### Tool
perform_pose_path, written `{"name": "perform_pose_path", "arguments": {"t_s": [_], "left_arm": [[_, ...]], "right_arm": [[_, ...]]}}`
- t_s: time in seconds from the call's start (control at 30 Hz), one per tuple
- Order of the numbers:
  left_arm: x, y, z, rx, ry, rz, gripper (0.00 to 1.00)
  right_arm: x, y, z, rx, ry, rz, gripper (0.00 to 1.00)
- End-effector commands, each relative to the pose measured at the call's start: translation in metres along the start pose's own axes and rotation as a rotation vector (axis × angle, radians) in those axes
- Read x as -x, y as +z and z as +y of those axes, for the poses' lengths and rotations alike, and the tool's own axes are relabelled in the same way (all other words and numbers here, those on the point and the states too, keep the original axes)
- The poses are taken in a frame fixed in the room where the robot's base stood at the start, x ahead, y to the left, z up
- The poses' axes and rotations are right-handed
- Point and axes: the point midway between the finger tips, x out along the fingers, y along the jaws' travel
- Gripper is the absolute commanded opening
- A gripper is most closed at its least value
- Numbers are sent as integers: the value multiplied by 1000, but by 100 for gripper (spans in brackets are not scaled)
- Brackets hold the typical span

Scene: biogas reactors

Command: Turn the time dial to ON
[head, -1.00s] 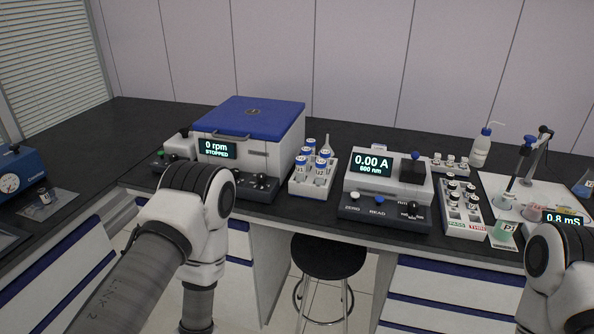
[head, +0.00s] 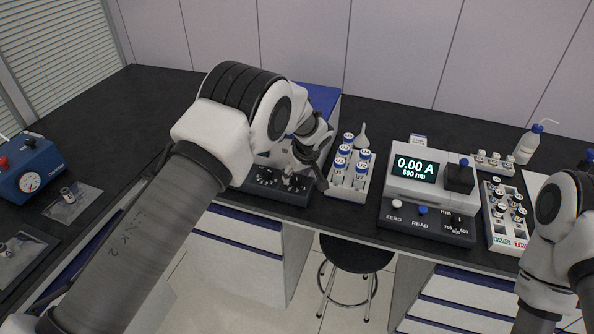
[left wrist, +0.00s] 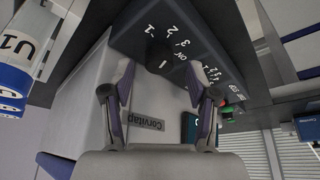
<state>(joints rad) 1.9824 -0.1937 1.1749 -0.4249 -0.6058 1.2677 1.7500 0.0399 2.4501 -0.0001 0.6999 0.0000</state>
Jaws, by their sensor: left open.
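The centrifuge with a blue lid (head: 318,99) stands behind my left arm, mostly covered. Its dark control panel (head: 266,196) carries small knobs. My left gripper (head: 309,164) is low over the panel's right part. In the left wrist view, the open fingers of my left gripper (left wrist: 160,75) point at a dark round dial (left wrist: 158,57) with a white mark, which sits between the fingertips. Numbers 1, 2, 3 and what looks like "ON" are printed around it. I cannot tell whether the fingers touch it. My right gripper is out of view.
A rack of blue-capped vials (head: 350,172) stands close to the right of the panel. A photometer reading 0.00 A (head: 415,170) is further right. A stool (head: 356,253) stands below the bench edge.

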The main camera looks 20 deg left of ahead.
Motion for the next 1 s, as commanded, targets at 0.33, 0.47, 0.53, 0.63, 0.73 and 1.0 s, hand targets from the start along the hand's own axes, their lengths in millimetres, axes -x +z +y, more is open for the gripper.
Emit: {"name": "perform_pose_path", "arguments": {"t_s": [0.33,0.47,0.53,0.63,0.73,1.0], "left_arm": [[-15,0,0,-1,1,0,59],[-15,0,0,-1,1,0,20],[-15,0,0,-1,0,0,0],[-16,0,0,-2,0,0,0],[-16,1,0,-4,1,-1,0],[-16,1,-1,-54,21,-1,0]], "right_arm": [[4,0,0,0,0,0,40],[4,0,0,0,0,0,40],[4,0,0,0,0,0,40],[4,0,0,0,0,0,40],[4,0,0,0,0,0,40],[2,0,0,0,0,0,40]]}}
